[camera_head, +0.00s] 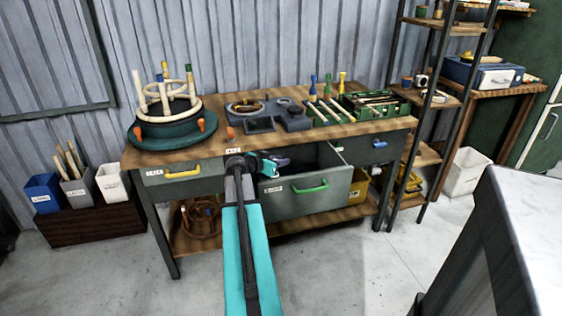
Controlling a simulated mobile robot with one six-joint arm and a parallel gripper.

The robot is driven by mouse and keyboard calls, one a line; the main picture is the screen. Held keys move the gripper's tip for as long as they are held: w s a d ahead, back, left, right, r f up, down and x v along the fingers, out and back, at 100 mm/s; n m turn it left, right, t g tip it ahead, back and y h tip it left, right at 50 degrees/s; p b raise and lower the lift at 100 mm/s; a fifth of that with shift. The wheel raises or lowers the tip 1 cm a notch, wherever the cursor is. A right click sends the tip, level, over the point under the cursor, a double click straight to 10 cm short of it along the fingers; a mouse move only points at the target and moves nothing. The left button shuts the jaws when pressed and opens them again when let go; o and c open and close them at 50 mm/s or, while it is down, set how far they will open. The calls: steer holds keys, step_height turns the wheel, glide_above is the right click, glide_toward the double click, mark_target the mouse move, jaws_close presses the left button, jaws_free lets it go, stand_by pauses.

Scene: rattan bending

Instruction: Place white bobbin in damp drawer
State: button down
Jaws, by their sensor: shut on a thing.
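My gripper (271,166), teal and black, is over the left part of the open middle drawer, near the workbench's front edge. It is shut on a small pale, greyish-lilac thing (282,161). This may be the white bobbin, but it is too small and shaded to tell its shape. The open drawer (334,194) is grey, with a green handle (310,187) and a small white label that I cannot read. Its inside is dark and partly hidden by my gripper and the front panel.
The workbench (226,133) holds a round rattan frame on the left, and tools and a green crate (374,107) on the right. A yellow-handled drawer (155,181) and a blue-handled drawer (366,153) are shut. A pale-topped block (528,215) stands at near right.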

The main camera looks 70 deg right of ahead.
steer(key=shift+s+a+f+b, duration=0.15)
steer(key=shift+f+b, duration=0.35)
steer(key=shift+f, duration=0.1)
steer(key=c, duration=1.5)
jaws_free()
steer(key=shift+c, duration=0.2)
steer(key=shift+r+p, duration=0.2)
steer(key=shift+p, duration=0.2)
steer(key=r+v, duration=0.1)
steer(key=v, duration=1.1)
steer(key=shift+p, duration=0.45)
steer(key=shift+r, duration=0.15)
